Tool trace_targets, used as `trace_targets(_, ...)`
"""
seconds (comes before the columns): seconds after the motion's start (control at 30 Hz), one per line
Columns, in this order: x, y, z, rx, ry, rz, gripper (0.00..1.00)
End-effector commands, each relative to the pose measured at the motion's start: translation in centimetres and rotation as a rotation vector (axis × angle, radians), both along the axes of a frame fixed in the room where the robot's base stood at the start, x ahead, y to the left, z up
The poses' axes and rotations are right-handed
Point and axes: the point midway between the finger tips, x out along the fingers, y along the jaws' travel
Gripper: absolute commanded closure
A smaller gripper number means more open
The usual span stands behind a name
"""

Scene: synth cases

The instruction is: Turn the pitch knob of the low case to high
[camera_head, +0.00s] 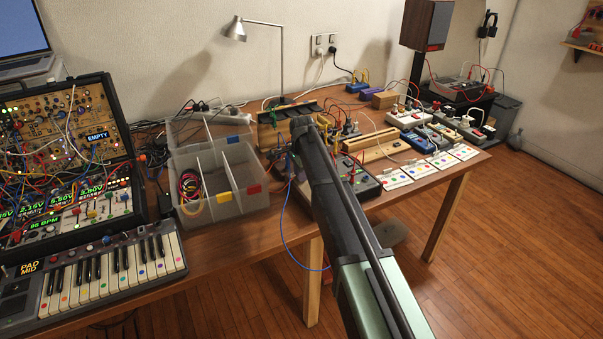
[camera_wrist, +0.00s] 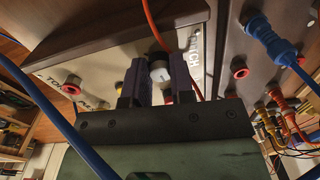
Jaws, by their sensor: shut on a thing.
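In the wrist view, my gripper (camera_wrist: 158,78) has its two dark fingers on either side of a small knob with a pale cap, the pitch knob (camera_wrist: 159,67). It is shut on this knob. The word PITCH is printed on the cream panel (camera_wrist: 108,65) of the case, just right of the knob. The knob's pointer and its setting cannot be made out. In the head view my arm reaches over the table's middle and hides the gripper and the knob.
In the wrist view, an orange cable (camera_wrist: 155,28) rises behind the knob, and a blue cable (camera_wrist: 55,115) crosses at left. A blue plug (camera_wrist: 268,38) sits in the neighbouring panel. In the head view, a clear bin (camera_head: 232,205) stands left of my arm, and printed cards (camera_head: 420,170) lie at right.

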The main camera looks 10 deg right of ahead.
Motion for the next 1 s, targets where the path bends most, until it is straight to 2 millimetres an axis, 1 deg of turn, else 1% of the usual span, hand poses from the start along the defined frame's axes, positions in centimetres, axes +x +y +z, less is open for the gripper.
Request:
trace_targets(0.7,-0.05,0.06,-0.03,-0.001,0.002,-0.664,1.0)
trace_targets(1.0,-0.05,0.06,-0.03,0.0,0.002,-0.856,1.0)
